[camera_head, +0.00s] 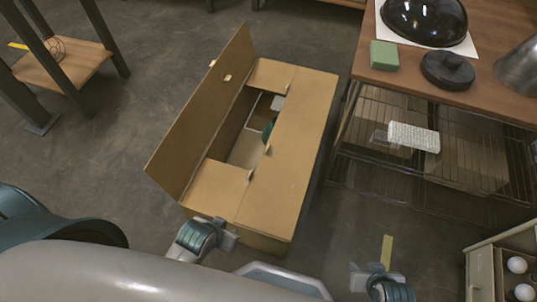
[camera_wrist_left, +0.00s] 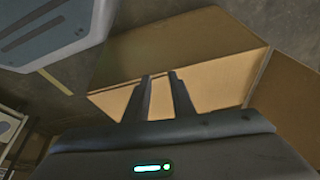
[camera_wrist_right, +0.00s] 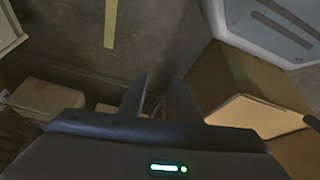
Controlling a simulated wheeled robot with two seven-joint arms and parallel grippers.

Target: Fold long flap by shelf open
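A brown cardboard box (camera_head: 262,242) stands on the floor in the middle of the head view. Its long flap by the shelf (camera_head: 291,135) lies flat over the right part of the opening. The opposite long flap (camera_head: 203,108) stands up, leaning outward to the left. The two short flaps lie folded inward, and a dark green item shows partly inside. My left gripper (camera_wrist_left: 160,76) is open and empty, close to the box's near end; cardboard shows beyond its fingers. My right gripper (camera_wrist_right: 160,78) is open and empty, right of the box's near end, over the floor.
A shelf unit (camera_head: 487,92) with a wooden top stands right of the box, a narrow floor gap between. It bears a black dome, a green block and a black disc. A bin with white balls (camera_head: 478,278) is at lower right. Floor left of the box is clear.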

